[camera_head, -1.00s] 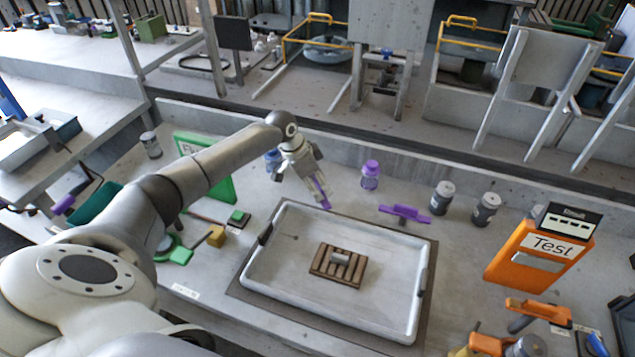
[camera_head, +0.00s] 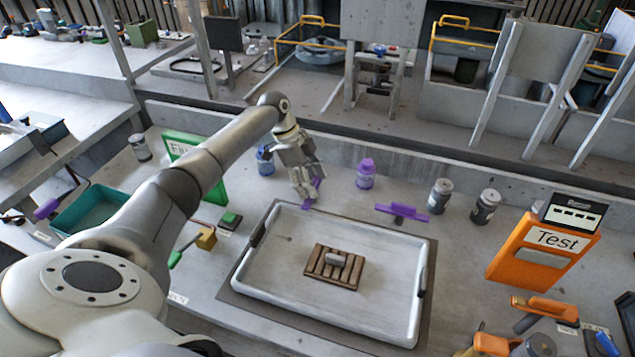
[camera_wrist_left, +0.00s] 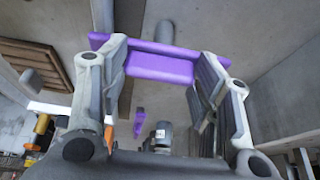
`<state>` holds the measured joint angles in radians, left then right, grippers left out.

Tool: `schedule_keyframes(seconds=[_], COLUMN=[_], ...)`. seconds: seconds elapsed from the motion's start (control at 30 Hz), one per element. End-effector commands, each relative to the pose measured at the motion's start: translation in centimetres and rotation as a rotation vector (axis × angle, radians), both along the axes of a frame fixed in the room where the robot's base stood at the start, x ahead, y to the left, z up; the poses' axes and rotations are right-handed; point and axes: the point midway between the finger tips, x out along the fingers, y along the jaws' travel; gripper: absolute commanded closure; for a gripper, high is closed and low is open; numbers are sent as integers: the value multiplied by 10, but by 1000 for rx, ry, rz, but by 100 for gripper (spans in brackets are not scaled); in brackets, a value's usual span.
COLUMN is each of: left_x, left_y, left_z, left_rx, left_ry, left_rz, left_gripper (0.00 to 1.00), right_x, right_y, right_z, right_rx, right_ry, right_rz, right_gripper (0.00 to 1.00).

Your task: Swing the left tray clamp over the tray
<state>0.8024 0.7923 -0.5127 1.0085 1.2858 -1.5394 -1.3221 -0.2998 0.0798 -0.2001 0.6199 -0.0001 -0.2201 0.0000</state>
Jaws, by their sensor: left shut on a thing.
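The left tray clamp (camera_head: 318,184) is purple and mostly hidden by my left gripper (camera_head: 306,194) at the tray's back rim. In the left wrist view, its purple bar (camera_wrist_left: 160,67) lies across between the two fingers (camera_wrist_left: 162,88), and my left gripper is shut on it. The tray (camera_head: 252,292) is white and shallow, with a brown slatted block (camera_head: 318,263) inside. I cannot tell whether the clamp's tip overlaps the rim. A second purple clamp (camera_head: 402,211) stands behind the tray, further right. My right gripper is not in view.
A purple-capped bottle (camera_head: 366,174) and a blue one (camera_head: 265,161) stand behind the tray. Two grey jars (camera_head: 440,196) and an orange Test board (camera_head: 543,254) are at the right. A green sign (camera_head: 212,180) and a yellow block (camera_head: 206,238) are at the left.

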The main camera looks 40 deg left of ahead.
Motion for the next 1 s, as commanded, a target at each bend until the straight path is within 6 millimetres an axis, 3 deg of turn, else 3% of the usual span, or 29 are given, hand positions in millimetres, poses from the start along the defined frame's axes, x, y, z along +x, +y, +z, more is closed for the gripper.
schedule_keyframes(seconds=[0.5,0.53,0.6,0.7,1.0], left_x=[-2,-2,-2,-2,-2], left_y=[3,3,3,3,3], left_z=[0,0,0,0,1], left_rx=[3,3,3,3,1], left_ry=[-2,-2,-1,-1,-1], left_rz=[-14,-14,-13,-13,-13], left_gripper=[86,39,30,21,21], right_x=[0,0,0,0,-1], right_y=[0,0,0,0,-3], right_z=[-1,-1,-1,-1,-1], right_rx=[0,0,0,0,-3], right_ry=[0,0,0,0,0], right_rz=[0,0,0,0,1], right_gripper=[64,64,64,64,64])
